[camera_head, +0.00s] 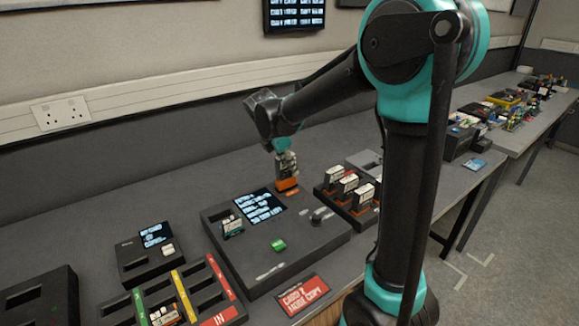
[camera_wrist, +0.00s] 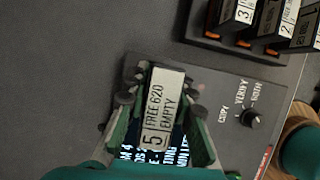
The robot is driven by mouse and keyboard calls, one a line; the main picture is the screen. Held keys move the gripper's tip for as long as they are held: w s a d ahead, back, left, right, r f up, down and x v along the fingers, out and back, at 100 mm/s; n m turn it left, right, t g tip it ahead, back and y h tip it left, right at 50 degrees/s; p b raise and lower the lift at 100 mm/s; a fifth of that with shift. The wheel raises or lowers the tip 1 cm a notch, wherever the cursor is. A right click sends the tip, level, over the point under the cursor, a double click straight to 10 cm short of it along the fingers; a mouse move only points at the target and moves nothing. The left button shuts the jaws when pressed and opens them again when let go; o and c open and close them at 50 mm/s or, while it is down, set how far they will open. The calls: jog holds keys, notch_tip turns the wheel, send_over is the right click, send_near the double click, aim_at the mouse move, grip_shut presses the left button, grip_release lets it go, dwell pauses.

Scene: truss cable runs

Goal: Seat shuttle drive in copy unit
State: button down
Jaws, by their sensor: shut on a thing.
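My gripper (camera_head: 286,163) is shut on a shuttle drive (camera_head: 287,185) with an orange lower end. It holds the drive upright near the back right corner of the copy unit. In the wrist view the fingers grip both sides of the drive (camera_wrist: 160,106), whose label reads 5, FREE 620, EMPTY. The copy unit (camera_head: 315,243) is a wide dark box with a screen, a green button (camera_head: 278,245) and a knob (camera_wrist: 250,116) marked COPY, VERIFY and BOTH. Another drive (camera_head: 233,228) sits in its left slot. I cannot tell whether the held drive touches the unit.
A rack (camera_head: 365,222) with several numbered drives stands to the right. A tray (camera_head: 215,284) with coloured strips and a small screen unit (camera_head: 130,260) are to the left. A red and black card (camera_head: 304,297) lies in front. The bench behind is clear.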

aim_at(290, 175)
jog(key=shift+f, duration=1.95)
dwell(1.6)
jog(key=c, duration=1.2)
grip_release()
jog(key=o, duration=0.3)
jog(key=shift+r, duration=3.75)
